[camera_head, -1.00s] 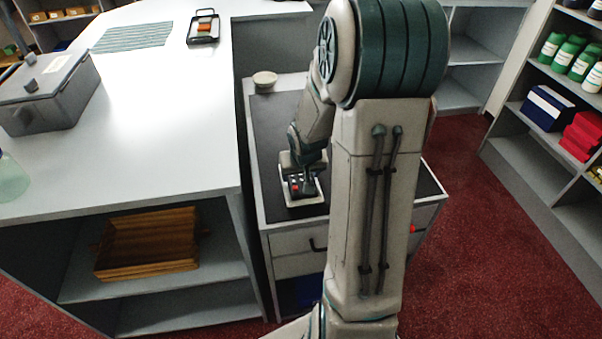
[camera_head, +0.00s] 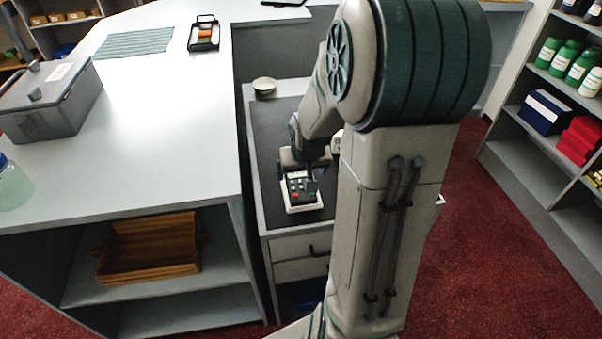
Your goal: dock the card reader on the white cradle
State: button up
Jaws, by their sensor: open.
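The card reader (camera_head: 298,190) is a small dark device with red and pale keys. It sits on the white cradle (camera_head: 304,209) on the dark top of the drawer unit, and the cradle's pale rim shows around it. It looks roughly flat, but I cannot tell whether it is fully seated. My gripper (camera_head: 306,178) is open, just behind and over the reader's far end. Its fingers are small and dark here, and I cannot tell whether they touch the reader. My arm hides the right part of the unit.
A small round dish (camera_head: 264,86) stands at the unit's far left corner. The white counter (camera_head: 165,130) rises on the left, with a grey lidded box (camera_head: 48,100) and a black tray (camera_head: 204,36) on it. Shelves (camera_head: 545,150) stand at the right.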

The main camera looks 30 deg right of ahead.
jog(key=s+a+r+n+g+y+p, duration=0.1)
jog(key=s+a+r+n, duration=0.2)
jog(key=s+a+r, duration=0.9)
jog(key=s+a, duration=0.1)
jog(key=s, duration=0.3)
jog(key=shift+s+r+g, duration=0.15)
jog(key=shift+r+g, duration=0.1)
jog(key=shift+g, duration=0.05)
jog(key=shift+a, duration=0.1)
jog(key=shift+r, duration=0.1)
dwell(0.6)
